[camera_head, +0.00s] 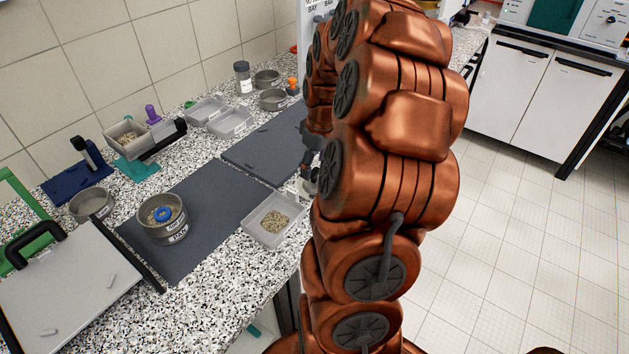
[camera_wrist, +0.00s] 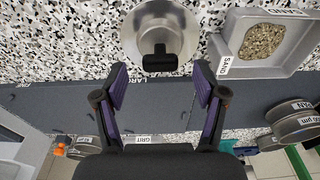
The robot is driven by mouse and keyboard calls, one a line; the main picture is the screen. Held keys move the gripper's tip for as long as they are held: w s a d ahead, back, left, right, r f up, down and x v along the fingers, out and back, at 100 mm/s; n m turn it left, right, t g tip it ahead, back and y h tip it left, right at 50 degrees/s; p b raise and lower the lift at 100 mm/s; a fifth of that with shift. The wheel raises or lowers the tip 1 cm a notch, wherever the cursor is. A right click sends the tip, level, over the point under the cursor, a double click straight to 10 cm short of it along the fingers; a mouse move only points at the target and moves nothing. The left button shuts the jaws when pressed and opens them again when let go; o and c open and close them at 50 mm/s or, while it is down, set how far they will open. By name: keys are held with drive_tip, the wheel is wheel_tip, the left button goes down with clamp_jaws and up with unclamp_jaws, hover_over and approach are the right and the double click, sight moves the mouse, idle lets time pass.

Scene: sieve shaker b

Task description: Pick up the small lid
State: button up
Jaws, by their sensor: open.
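A round, shiny metal lid with a black handle, which appears to be the small lid (camera_wrist: 143,30), lies on the speckled counter at the top of the wrist view. I cannot tell the height between fingertips and handle. In the head view my copper arm hides most of the gripper and lid.
A grey tray of grain (camera_head: 271,222), labelled SAND, stands close beside the lid. Dark mats (camera_head: 196,220) lie on the counter. A labelled sieve with a blue ring (camera_head: 163,228) and another metal pan (camera_head: 92,204) stand at left. Shallow trays (camera_head: 232,122) are at the back.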

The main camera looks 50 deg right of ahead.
sight(314, 180)
drive_tip(key=shift+w+f+p, duration=0.2)
drive_tip(key=shift+f+p, duration=0.2)
drive_tip(key=shift+f, duration=1.05)
drive_tip(key=shift+c, duration=0.2)
clamp_jaws()
